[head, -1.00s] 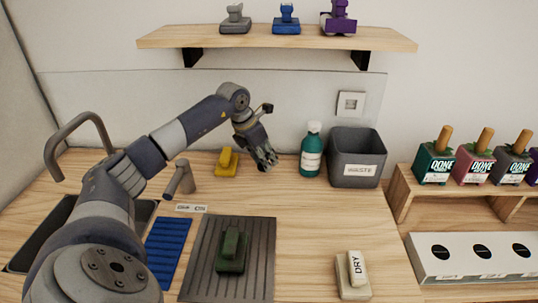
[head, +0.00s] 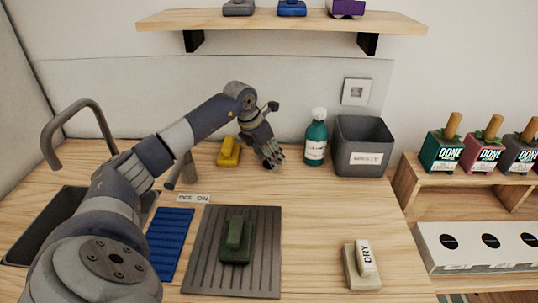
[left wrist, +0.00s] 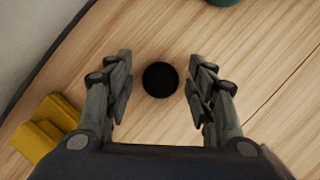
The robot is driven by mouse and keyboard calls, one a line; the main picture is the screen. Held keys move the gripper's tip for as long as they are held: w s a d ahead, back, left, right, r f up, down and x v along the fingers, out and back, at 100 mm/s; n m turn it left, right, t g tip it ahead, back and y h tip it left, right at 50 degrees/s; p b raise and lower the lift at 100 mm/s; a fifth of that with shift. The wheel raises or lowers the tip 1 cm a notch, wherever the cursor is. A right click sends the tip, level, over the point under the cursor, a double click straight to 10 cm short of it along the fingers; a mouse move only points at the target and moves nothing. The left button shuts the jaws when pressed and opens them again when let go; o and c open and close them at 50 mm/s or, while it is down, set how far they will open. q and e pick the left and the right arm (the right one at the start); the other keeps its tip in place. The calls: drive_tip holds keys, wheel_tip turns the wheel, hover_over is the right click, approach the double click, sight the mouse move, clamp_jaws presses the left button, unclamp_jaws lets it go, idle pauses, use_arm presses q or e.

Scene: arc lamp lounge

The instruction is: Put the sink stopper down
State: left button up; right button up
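The sink stopper (left wrist: 160,79) is a round black disc on the wooden counter in the left wrist view. It lies between the two fingers of my left gripper (left wrist: 160,92), with a clear gap on each side. That gripper is open and points down over the counter. In the head view my left gripper (head: 272,160) is at the back of the counter, between a yellow block-like tool and a green bottle. I cannot make out the stopper in the head view. My right gripper is not in view.
The yellow tool (head: 229,152) is left of the gripper; the green bottle (head: 315,142) and grey waste bin (head: 352,130) are right. The sink (head: 42,238) and faucet (head: 72,122) are left. A ribbed grey mat (head: 265,262) lies in front.

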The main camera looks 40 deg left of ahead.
use_arm(q)
drive_tip(key=shift+r, duration=0.2)
drive_tip(key=shift+s+r, duration=0.1)
drive_tip(key=shift+r, duration=0.2)
drive_tip(key=v, duration=1.1)
drive_tip(key=shift+r+b, duration=0.2)
drive_tip(key=shift+b, duration=0.2)
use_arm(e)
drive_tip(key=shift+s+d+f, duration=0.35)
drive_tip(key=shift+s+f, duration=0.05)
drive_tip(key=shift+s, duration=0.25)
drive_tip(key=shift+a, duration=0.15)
